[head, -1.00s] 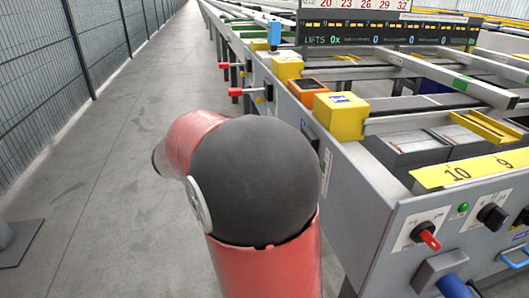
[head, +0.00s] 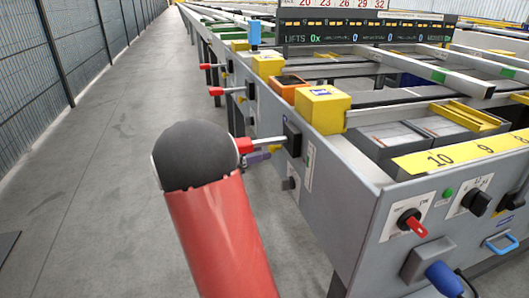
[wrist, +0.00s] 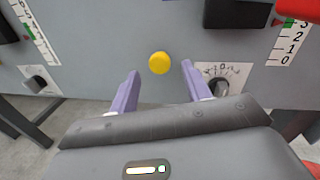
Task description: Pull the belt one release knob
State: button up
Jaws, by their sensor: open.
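A round yellow knob (wrist: 159,63) stands out from the grey side panel (wrist: 110,50) in the wrist view; I take it for the release knob, though no label on it can be read. My gripper (wrist: 160,72) is open, with its two purple fingers pointing at the panel, one on each side of the knob in the picture. Whether the tips reach around the knob or stop short of it, I cannot tell. In the head view, my gripper (head: 257,158) is largely hidden behind my arm, close to the panel, with a small yellow part (head: 275,148) beside it.
A lever with a red tip (head: 243,145) sticks out right above my gripper. More red-tipped levers (head: 215,91) stand farther along the table. A dial (wrist: 222,74) sits right of the knob in the wrist view. The aisle floor (head: 100,180) at left is clear.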

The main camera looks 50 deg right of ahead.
aim_at(275, 147)
jog(key=shift+x, duration=1.4)
